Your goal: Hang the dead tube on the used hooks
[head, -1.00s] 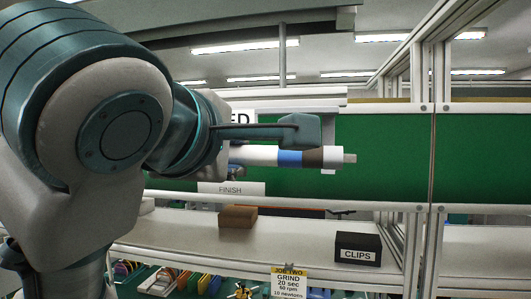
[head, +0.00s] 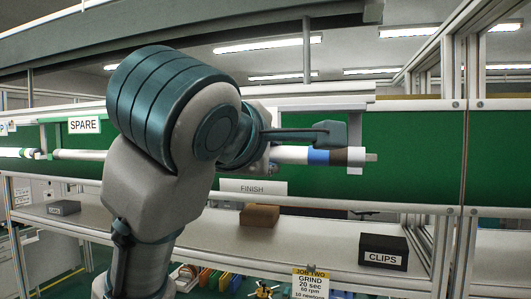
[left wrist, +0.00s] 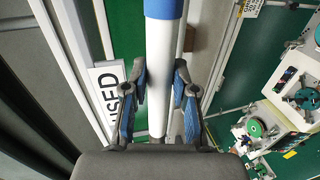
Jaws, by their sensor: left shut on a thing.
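The dead tube (head: 290,154) is white with a blue band, a brown band and a metal pin at its right end. It lies level in front of the green panel, and also shows in the left wrist view (left wrist: 159,70). My left gripper (left wrist: 160,95) is shut on it, one finger on each side. In the head view my arm hides most of this gripper. A pale used hook (head: 354,171) hangs from the rail by the tube's right end; I cannot tell whether they touch. The USED sign (left wrist: 112,92) shows in the left wrist view.
A SPARE sign (head: 85,126) hangs at left above another tube (head: 80,155). A post (head: 450,200) stands at right.

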